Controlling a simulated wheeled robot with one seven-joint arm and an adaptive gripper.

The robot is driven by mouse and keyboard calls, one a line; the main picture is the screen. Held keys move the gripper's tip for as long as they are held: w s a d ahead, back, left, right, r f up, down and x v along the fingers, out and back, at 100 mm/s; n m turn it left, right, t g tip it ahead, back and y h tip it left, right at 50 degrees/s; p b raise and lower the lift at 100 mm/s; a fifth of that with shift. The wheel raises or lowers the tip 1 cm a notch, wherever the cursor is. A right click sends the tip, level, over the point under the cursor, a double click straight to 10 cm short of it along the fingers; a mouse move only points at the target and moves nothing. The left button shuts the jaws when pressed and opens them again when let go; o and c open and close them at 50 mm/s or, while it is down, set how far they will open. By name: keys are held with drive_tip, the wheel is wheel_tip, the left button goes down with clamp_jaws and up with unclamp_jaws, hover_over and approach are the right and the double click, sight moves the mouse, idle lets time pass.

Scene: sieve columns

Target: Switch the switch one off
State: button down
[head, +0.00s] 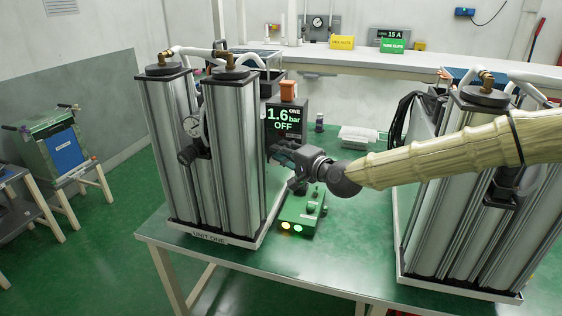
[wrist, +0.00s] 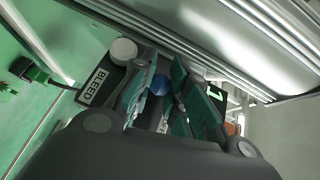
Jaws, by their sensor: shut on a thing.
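My gripper (head: 278,153) reaches from the right to the side of the unit one columns (head: 228,150), just below the screen. In the wrist view its fingers (wrist: 165,95) are shut on a blue knob (wrist: 161,86), which shows partly between the pads. I cannot tell from its shape whether this knob is switch one. The unit one screen (head: 286,120) reads "1.6 bar", "ONE" and "OFF". A white knob (wrist: 124,50) with a BLEED label (wrist: 95,87) sits beside the fingers.
A green box (head: 302,209) with lit yellow and green lamps stands on the green table (head: 350,245) below my gripper. A second column unit (head: 480,190) stands at the right, behind my arm. The table middle is mostly clear. A white bench (head: 370,62) is behind.

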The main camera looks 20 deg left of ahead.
drive_tip(key=shift+w+d+f+n+g+y+b, duration=0.15)
drive_tip(key=shift+n+g+y+b, duration=0.25)
drive_tip(key=shift+b, duration=0.35)
drive_tip(key=shift+s+d+f+n+g+y+b, duration=0.1)
drive_tip(key=shift+d+f+n+g+y+b, duration=0.1)
drive_tip(key=shift+n+g+b, duration=0.35)
drive_tip(key=shift+r+n+g+b, duration=0.2)
drive_tip(key=shift+n+g+b, duration=0.25)
drive_tip(key=shift+b, duration=0.65)
drive_tip(key=c, duration=1.6)
unclamp_jaws()
drive_tip(key=shift+y, duration=0.3)
drive_tip(key=shift+d+r, duration=0.1)
drive_tip(key=shift+v, duration=5.95)
drive_tip(key=shift+w, duration=0.15)
